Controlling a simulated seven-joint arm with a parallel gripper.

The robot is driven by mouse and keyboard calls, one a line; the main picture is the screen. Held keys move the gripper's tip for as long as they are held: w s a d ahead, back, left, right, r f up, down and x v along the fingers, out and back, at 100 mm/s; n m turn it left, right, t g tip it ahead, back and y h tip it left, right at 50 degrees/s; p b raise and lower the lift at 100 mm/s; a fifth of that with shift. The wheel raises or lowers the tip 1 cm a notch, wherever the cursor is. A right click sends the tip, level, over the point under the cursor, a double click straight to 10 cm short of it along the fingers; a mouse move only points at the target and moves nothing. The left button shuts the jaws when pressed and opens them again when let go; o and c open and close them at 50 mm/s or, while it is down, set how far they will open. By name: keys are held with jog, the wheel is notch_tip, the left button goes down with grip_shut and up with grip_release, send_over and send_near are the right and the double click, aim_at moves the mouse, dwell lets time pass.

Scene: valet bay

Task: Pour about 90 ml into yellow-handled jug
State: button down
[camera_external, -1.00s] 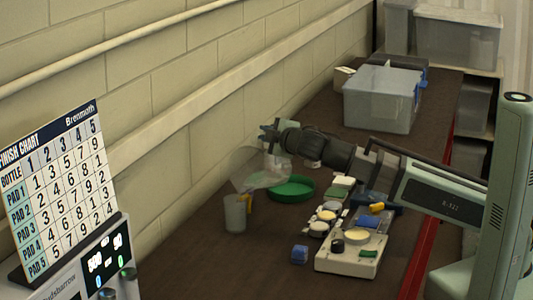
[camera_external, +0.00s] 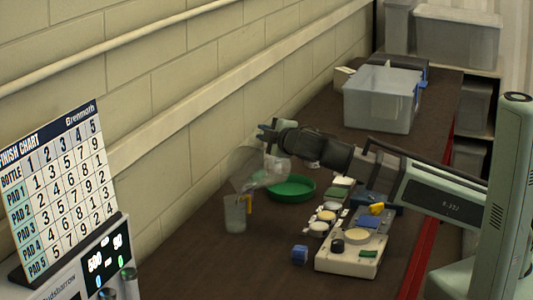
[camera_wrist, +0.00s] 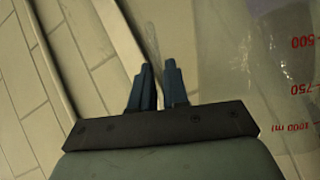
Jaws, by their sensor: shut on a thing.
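My gripper (camera_external: 268,131) is shut on a large clear measuring jug (camera_external: 256,168). The clear jug is held tilted in the air, its lower end just above the small yellow-handled jug (camera_external: 235,214). That jug stands upright on the brown bench, its yellow handle on the right. In the wrist view, my blue fingertips (camera_wrist: 158,82) close around a thin clear part, and the clear jug's wall (camera_wrist: 272,85) shows red marks for 500, 750 and 1000 ml. The liquid level in either jug and any stream between them cannot be made out.
A green round tray (camera_external: 292,189) lies behind the small jug. A clear bin (camera_external: 380,100) stands farther back. A finish chart (camera_external: 60,180) and a digital display (camera_external: 104,252) stand front left.

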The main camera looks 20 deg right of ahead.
jog(key=shift+s+a+r+n, duration=0.25)
jog(key=shift+s+a+n, duration=0.05)
jog(key=shift+a, duration=0.2)
jog(key=shift+s+a+r+n, duration=0.2)
jog(key=shift+s+a+n, duration=0.1)
jog(key=shift+a, duration=0.2)
dwell(1.2)
jog(key=d+f, duration=0.1)
jog(key=w+d+m, duration=0.1)
jog(key=w+d+f+m, duration=0.1)
jog(key=d, duration=0.1)
jog(key=shift+d+f+g, duration=0.1)
jog(key=shift+f+g, duration=0.2)
jog(key=shift+w+d+f+m, duration=0.15)
jog(key=shift+w+m, duration=0.05)
jog(key=shift+m, duration=0.4)
jog(key=shift+w+d+f+m+g+b, duration=0.1)
jog(key=shift+w+d+m+g+b, duration=0.2)
jog(key=shift+d+m+b, duration=0.2)
dwell(0.8)
